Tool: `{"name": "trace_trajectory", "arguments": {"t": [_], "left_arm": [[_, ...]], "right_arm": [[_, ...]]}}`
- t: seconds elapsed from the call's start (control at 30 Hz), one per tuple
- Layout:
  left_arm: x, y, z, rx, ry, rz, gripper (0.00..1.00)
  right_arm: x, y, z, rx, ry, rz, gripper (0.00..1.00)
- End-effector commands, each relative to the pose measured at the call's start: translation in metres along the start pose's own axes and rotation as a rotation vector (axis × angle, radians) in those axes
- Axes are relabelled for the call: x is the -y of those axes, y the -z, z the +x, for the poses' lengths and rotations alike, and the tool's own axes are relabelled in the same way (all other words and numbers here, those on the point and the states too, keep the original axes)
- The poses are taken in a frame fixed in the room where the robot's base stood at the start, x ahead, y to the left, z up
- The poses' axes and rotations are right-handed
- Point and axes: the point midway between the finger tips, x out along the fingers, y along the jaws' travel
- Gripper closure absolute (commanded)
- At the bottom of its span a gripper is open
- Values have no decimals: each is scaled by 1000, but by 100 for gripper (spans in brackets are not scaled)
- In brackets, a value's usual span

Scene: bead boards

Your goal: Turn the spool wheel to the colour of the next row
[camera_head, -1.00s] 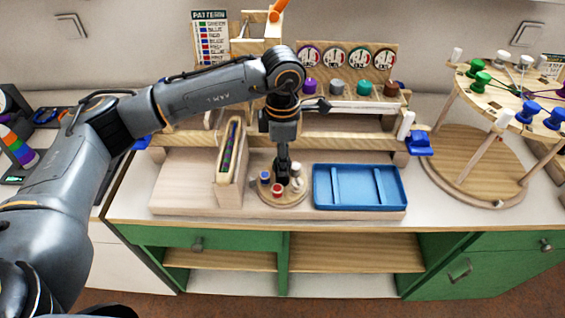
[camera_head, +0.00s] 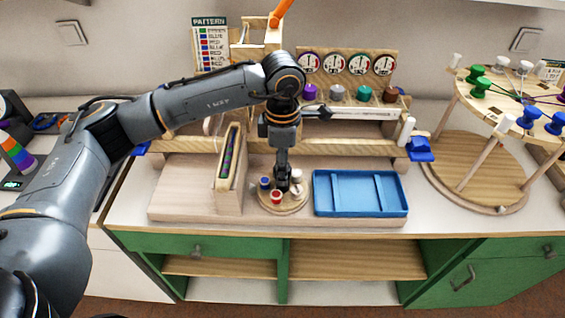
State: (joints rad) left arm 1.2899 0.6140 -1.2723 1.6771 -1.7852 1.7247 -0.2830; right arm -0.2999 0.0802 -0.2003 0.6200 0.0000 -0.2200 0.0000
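The spool wheel (camera_head: 284,208) is a small round wooden disc on the bench's wooden base. It carries a blue spool (camera_head: 265,182) at left, a red spool (camera_head: 276,196) at front and a white spool (camera_head: 296,176) at back right. My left gripper (camera_head: 283,187) points straight down over the middle of the wheel, among the spools. It hides the wheel's centre, and I cannot tell whether its fingers are apart or touch anything. The pattern card (camera_head: 209,45) at the back lists rows of coloured marks with green at the top, then blue and red. My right gripper is out of view.
A slotted wooden holder with coloured beads (camera_head: 228,172) stands close left of the wheel. An empty blue tray (camera_head: 360,209) lies close right. Behind are wooden rails, several coloured knobs and dials (camera_head: 345,65). A round wooden stand (camera_head: 475,178) is at right.

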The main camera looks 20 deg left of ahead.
Motion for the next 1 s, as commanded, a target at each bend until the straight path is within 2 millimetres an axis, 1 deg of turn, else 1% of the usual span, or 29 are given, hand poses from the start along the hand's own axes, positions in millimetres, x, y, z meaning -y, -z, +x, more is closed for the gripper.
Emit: {"name": "trace_trajectory", "arguments": {"t": [0.03, 0.17, 0.27, 0.5, 0.6, 0.7, 0.83, 1.0], "left_arm": [[0, 0, 0, 0, 0, 0, 40], [0, 0, -10, 1, -1, 0, 40], [-1, -1, -26, 3, -4, 0, 40], [-1, -1, -78, 2, -3, 0, 40], [0, -1, -96, 2, -3, 1, 40], [0, 0, -109, 0, -2, 0, 40], [0, 0, -118, 0, 0, 0, 40], [0, 0, -120, 0, 1, 0, 40]], "right_arm": [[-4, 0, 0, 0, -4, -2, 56], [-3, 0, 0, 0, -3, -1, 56], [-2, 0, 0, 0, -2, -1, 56], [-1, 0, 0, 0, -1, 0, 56], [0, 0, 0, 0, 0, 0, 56], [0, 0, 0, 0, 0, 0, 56], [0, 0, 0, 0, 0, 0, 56], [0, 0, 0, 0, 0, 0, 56]]}}
